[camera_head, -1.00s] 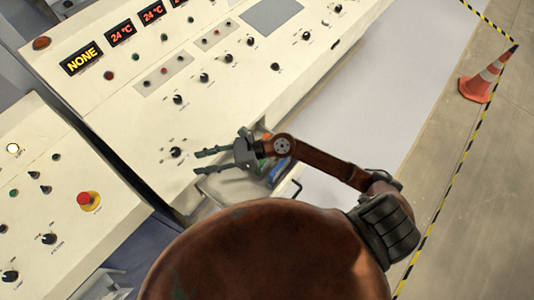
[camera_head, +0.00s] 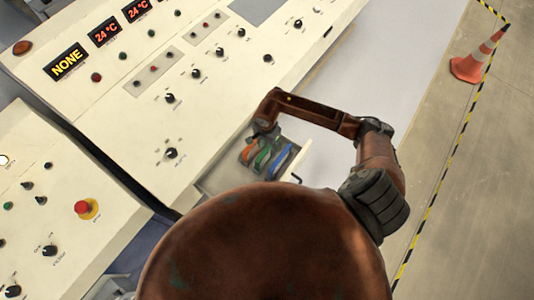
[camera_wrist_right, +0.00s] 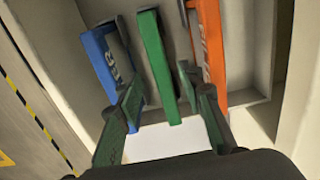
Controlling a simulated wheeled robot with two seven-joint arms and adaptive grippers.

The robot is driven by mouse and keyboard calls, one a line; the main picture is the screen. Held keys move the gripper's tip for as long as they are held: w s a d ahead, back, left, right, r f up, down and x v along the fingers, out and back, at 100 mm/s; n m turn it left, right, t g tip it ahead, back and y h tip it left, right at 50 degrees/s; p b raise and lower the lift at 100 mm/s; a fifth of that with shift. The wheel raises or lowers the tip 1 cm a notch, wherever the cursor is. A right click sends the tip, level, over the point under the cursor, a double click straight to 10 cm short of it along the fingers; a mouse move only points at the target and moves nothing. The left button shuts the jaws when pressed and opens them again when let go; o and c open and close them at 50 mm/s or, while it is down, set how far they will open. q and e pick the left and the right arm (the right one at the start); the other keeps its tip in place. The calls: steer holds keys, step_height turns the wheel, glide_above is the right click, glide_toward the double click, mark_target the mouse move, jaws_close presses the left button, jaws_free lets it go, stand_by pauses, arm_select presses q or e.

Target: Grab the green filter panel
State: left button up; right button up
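The green filter panel (camera_wrist_right: 155,60) stands between a blue panel (camera_wrist_right: 102,62) and an orange panel (camera_wrist_right: 210,45) in the right wrist view. In the head view the green panel (camera_head: 263,158) sits in an open drawer below the console's front edge. My right gripper (camera_wrist_right: 160,78) points down over the drawer. Its two green fingers are open, one on each side of the green panel in the wrist view. I cannot tell whether they touch it. In the head view the fingers are hard to make out. My left gripper is not in view.
The orange panel (camera_head: 248,148) and blue panel (camera_head: 281,160) lie close on either side of the green one. The drawer (camera_head: 222,172) has pale walls around them. The console (camera_head: 130,110) with knobs stands behind it. A traffic cone (camera_head: 475,62) is far right.

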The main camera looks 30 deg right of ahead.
mark_target(267, 149)
step_height(267, 149, down, 3)
steer(key=shift+w+f, duration=0.1)
steer(key=shift+f, duration=0.05)
jaws_close()
stand_by(0.4)
